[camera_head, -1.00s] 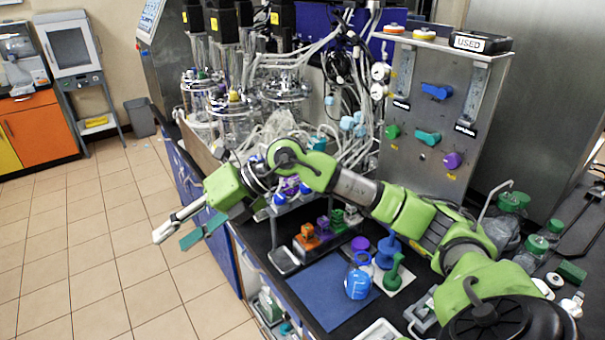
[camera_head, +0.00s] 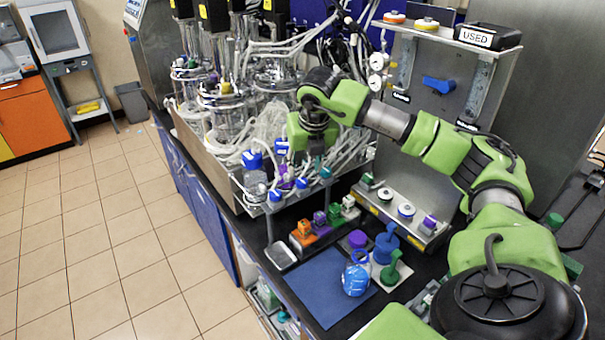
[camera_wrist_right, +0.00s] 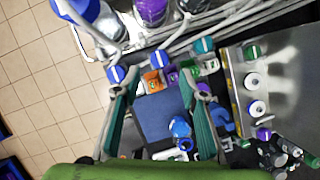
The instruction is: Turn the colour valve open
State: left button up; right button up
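A blue valve handle (camera_head: 438,84) is on the upright steel panel; the lower panel knobs are hidden behind my right arm. Along the front rail of the bioreactor tray are a left blue knob (camera_head: 276,195), a middle blue knob (camera_head: 302,183) and a teal knob (camera_head: 325,172). They also show in the right wrist view, as the left blue knob (camera_wrist_right: 115,73), middle blue knob (camera_wrist_right: 158,58) and teal knob (camera_wrist_right: 204,45). My right gripper (camera_wrist_right: 158,80) is open and empty, fingers apart beside these knobs. Whether it touches one cannot be told. My left gripper is not in view.
Glass bioreactors (camera_head: 225,110) with many tubes stand behind the rail. On the black bench are a blue mat (camera_head: 325,285), a blue-capped bottle (camera_head: 355,280), a steel tray (camera_head: 281,256) and small coloured blocks (camera_head: 302,235).

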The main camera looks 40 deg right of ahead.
aim_at(302, 181)
jog(key=p+x, duration=0.1)
jog(key=x, duration=0.5)
jog(key=shift+w+f+p, duration=0.15)
jog(key=shift+f+p, duration=0.1)
jog(key=shift+p, duration=0.1)
grip_shut()
